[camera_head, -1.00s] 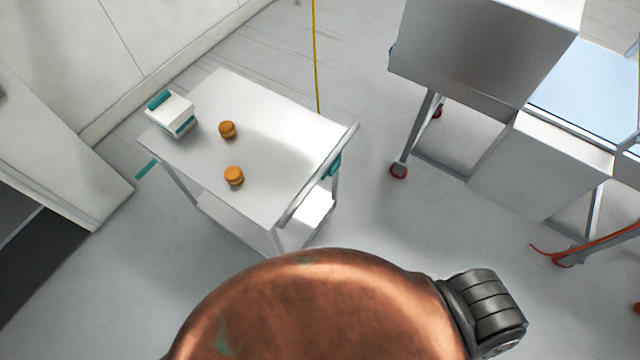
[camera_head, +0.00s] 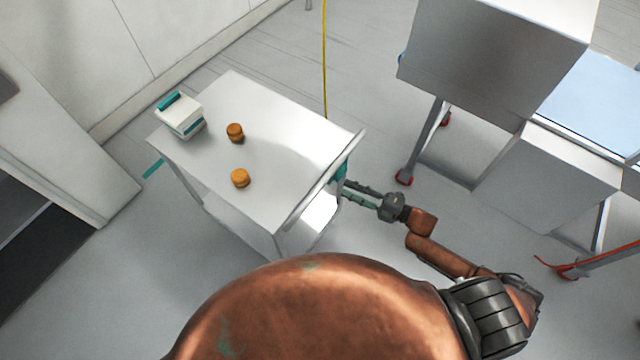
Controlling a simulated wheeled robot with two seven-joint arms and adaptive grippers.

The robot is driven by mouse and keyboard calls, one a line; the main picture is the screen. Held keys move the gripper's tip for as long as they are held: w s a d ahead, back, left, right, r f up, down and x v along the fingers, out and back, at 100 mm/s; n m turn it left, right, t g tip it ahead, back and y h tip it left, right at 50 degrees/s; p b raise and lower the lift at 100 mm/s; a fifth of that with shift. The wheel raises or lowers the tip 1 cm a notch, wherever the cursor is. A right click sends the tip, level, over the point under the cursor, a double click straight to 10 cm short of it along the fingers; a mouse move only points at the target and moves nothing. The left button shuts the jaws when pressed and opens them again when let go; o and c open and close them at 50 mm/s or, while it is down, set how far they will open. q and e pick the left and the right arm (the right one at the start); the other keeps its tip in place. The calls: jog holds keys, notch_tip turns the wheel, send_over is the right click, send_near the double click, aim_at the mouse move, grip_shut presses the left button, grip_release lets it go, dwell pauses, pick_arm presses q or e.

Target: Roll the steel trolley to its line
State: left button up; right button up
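The steel trolley (camera_head: 285,110) stands left of centre, with a pale top, a lower shelf and a push bar (camera_head: 310,193) along its right end. A teal piece (camera_head: 341,171) sits by the bar. Two round orange-brown items (camera_head: 235,132) (camera_head: 240,178) and a white and teal box (camera_head: 180,116) rest on top. My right gripper (camera_head: 344,190) is just right of the push bar, fingers pointing at it and looking apart, with nothing seen between them. I cannot tell whether it touches the bar. My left gripper is out of view.
A short teal strip (camera_head: 153,169) lies on the floor left of the trolley. A thin yellow line (camera_head: 324,60) runs behind it. A large grey steel unit (camera_head: 490,60) on red-wheeled legs stands right. A white wall and cabinet (camera_head: 70,150) bound the left.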

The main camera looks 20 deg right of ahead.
aim_at(320, 186)
jog(key=s+a+r+n+g+y, duration=0.3)
jog(key=s+a+r+n+y, duration=0.15)
jog(key=r, duration=0.35)
jog(key=shift+n+h, duration=0.35)
jog(key=x, duration=0.4)
jog(key=p+x, duration=0.1)
jog(key=x, duration=0.3)
jog(key=shift+w+d+r+p, duration=0.15)
jog(key=shift+w+d+p, duration=0.1)
jog(key=shift+w+p, duration=0.05)
grip_shut()
